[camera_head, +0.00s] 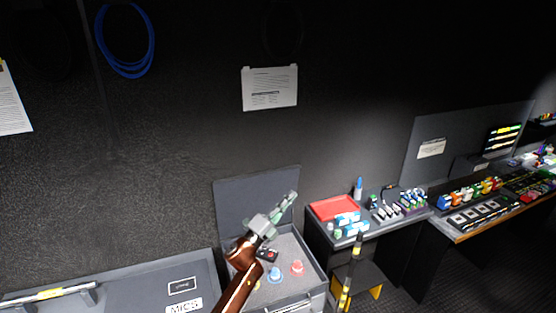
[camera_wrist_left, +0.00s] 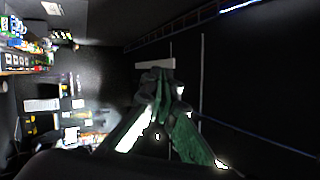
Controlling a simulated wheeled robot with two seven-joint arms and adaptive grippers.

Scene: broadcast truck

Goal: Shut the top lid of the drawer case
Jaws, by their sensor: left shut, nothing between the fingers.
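The drawer case (camera_head: 316,277) stands low against the wall in the head view. Its dark grey top lid (camera_head: 229,203) is open and stands up at the back, leaving the grey inside exposed. Inside are a blue round item (camera_head: 274,273), a red round item (camera_head: 297,267) and a small black item (camera_head: 268,254). My left gripper (camera_head: 291,197) is shut and empty, above the case and in front of the lid's right part, pointing up and right. Whether it touches the lid cannot be told. The left wrist view also shows its closed fingers (camera_wrist_left: 160,78). My right gripper is in neither view.
A MICS case (camera_head: 150,285) stands to the left. To the right is a small table with a red tray (camera_head: 334,208) and several small items. A black-and-yellow pole (camera_head: 350,270) stands before it. A long desk with equipment (camera_head: 475,205) lies farther right.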

